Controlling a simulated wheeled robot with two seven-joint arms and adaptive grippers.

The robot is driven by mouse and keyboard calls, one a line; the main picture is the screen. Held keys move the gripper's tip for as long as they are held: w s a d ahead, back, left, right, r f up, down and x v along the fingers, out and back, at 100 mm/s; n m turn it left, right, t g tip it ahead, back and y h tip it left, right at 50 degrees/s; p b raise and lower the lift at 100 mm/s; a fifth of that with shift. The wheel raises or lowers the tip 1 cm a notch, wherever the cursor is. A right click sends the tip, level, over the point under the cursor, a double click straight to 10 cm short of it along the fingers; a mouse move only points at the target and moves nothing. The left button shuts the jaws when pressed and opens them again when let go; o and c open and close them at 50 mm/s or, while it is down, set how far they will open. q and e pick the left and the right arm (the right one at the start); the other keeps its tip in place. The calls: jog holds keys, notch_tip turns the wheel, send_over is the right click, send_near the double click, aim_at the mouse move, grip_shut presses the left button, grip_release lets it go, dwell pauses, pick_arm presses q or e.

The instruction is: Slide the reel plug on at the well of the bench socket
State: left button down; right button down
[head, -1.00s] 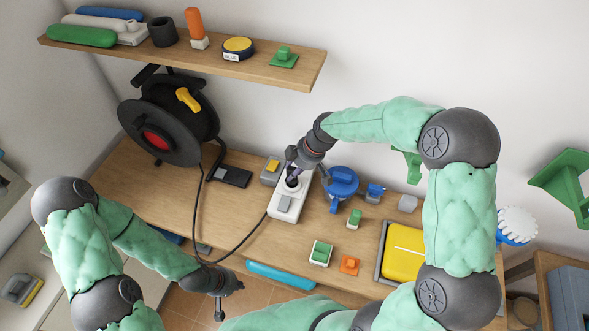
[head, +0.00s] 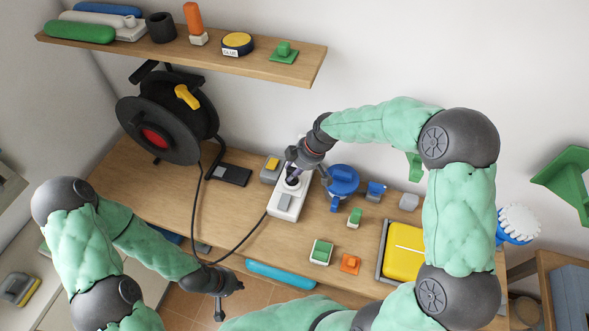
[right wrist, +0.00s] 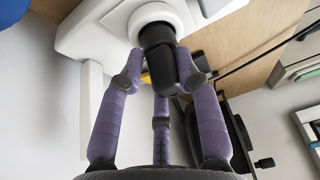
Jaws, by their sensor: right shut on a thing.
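The bench socket (head: 285,206) is a white block with a grey switch on the wooden bench. Its round white well (right wrist: 175,12) shows at the top of the right wrist view. My right gripper (head: 291,172) is shut on the black reel plug (right wrist: 157,40); its purple fingers also show in the right wrist view (right wrist: 163,80). The plug's end is at the well, inside the ring's outline; how deep it sits I cannot tell. The black cable reel (head: 165,118) stands at the bench's left. My left gripper (head: 225,298) hangs empty off the bench's front edge; its opening is unclear.
A black cable (head: 242,238) loops from the reel to the socket's left side, passing by my left wrist. A blue round object (head: 343,181), small coloured blocks and a yellow tray (head: 403,252) lie right of the socket. A shelf (head: 180,60) hangs above.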

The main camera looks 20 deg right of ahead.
jog(key=shift+f+b, duration=0.65)
jog(key=shift+f, duration=0.2)
jog(key=c, duration=0.8)
grip_release()
jog(key=shift+r, duration=0.1)
jog(key=v, duration=1.2)
